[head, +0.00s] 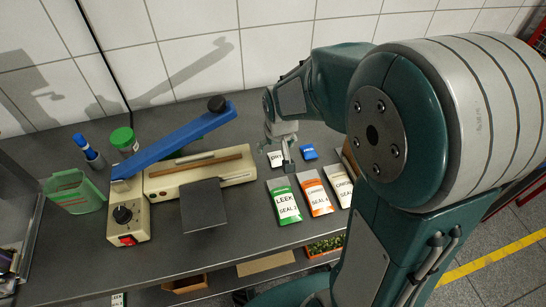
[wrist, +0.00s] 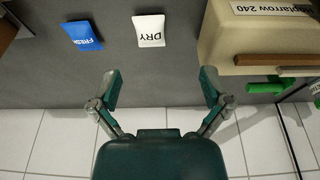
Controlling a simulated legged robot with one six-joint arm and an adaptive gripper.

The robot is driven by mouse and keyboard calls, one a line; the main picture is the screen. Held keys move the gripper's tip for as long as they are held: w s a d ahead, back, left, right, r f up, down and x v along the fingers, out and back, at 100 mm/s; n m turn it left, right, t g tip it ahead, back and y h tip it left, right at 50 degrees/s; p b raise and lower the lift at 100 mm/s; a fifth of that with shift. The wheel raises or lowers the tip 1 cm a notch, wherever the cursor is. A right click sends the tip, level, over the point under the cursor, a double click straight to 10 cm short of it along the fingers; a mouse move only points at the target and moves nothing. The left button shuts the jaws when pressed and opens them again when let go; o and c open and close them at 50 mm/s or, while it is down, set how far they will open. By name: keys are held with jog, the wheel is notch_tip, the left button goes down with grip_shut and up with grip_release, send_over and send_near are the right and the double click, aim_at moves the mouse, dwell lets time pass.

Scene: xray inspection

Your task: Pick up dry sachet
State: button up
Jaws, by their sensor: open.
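The dry sachet (wrist: 149,30) is a small white packet with black "DRY" lettering, lying flat on the grey worktop in the wrist view. In the head view the dry sachet (head: 275,159) is partly covered by my gripper (head: 285,155). In the wrist view my gripper (wrist: 161,86) is open, its two fingers wide apart with nothing between them. The dry sachet lies beyond the fingertips, roughly in line with the gap. The height of the fingers above the worktop is hard to tell.
A blue "FRESH" sachet (head: 309,152) lies beside the dry one. Seed packets marked leek (head: 286,205) and carrot (head: 316,197) lie nearer, with another at their right. A cream heat sealer (head: 200,174) with a raised blue lever (head: 180,140) stands at left. A tiled wall is behind.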

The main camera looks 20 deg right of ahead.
aim_at(276, 157)
jog(key=f, duration=0.1)
jog(key=d+f, duration=0.1)
jog(key=w+f, duration=0.1)
jog(key=shift+d+f, duration=0.25)
jog(key=shift+d, duration=0.05)
jog(key=x, duration=0.4)
jog(key=shift+w+a+f, duration=0.15)
jog(key=shift+w+a, duration=0.15)
jog(key=shift+w, duration=0.1)
jog(key=shift+w+f, duration=0.1)
jog(key=shift+f, duration=0.25)
jog(key=shift+d+f, duration=0.1)
jog(key=shift+d, duration=0.3)
jog(key=shift+a, duration=0.1)
jog(key=c, duration=0.7)
jog(key=shift+a, duration=0.15)
jog(key=shift+c, duration=1.2)
